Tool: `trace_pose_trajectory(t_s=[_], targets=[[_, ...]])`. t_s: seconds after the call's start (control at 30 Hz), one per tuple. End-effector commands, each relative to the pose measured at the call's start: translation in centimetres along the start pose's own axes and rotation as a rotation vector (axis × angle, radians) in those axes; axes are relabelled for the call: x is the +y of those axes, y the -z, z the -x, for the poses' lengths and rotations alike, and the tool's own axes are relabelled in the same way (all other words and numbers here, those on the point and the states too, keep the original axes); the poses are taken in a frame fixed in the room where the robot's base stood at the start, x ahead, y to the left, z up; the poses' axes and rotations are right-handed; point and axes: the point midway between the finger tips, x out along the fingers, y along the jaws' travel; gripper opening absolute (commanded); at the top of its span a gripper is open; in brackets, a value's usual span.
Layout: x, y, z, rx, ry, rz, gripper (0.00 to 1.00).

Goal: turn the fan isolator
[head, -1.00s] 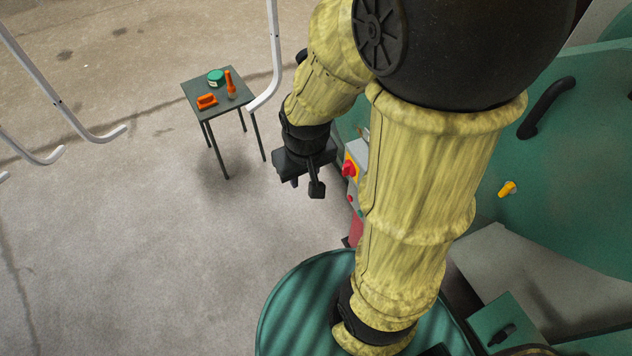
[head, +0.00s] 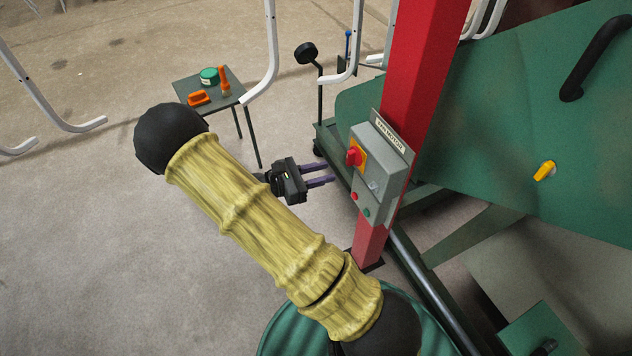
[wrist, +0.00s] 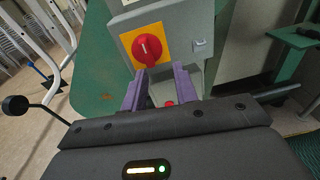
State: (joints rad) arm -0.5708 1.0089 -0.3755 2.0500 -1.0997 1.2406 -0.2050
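The fan isolator is a red rotary knob (head: 354,156) on a yellow plate, on the front of a grey box (head: 384,165) labelled "FAN MOTOR". The box is fixed to a red post (head: 418,65). In the wrist view the knob (wrist: 147,49) is ahead, above the fingers and slightly left of centre. My gripper (head: 320,175) is to the left of the box, pointing at it. Its two purple fingers are apart with nothing between them (wrist: 167,90). They appear not to touch the knob.
Red (head: 354,196) and green (head: 367,212) buttons sit low on the box. A large green machine (head: 500,120) with a yellow handle (head: 544,171) stands to the right. A small table (head: 226,98) with orange items and a green tin is behind left. White curved rails hang nearby.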

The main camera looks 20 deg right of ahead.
Motion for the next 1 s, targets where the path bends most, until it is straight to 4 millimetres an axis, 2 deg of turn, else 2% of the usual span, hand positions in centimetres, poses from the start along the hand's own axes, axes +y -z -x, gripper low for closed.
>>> trace_pose_trajectory(t_s=[0.03, 0.17, 0.57, 0.77, 1.0], targets=[[0.7, 0.9, 0.2, -0.043, -0.036, 0.019, 0.29], [1.6, 0.8, 0.6, -0.094, -0.076, 0.041, 0.29], [1.6, 0.7, 0.2, -0.092, -0.073, 0.04, 0.29], [1.6, 0.7, -1.4, -0.092, -0.072, 0.04, 0.29], [1.8, 0.5, -4.3, -0.091, -0.07, 0.039, 0.29]])
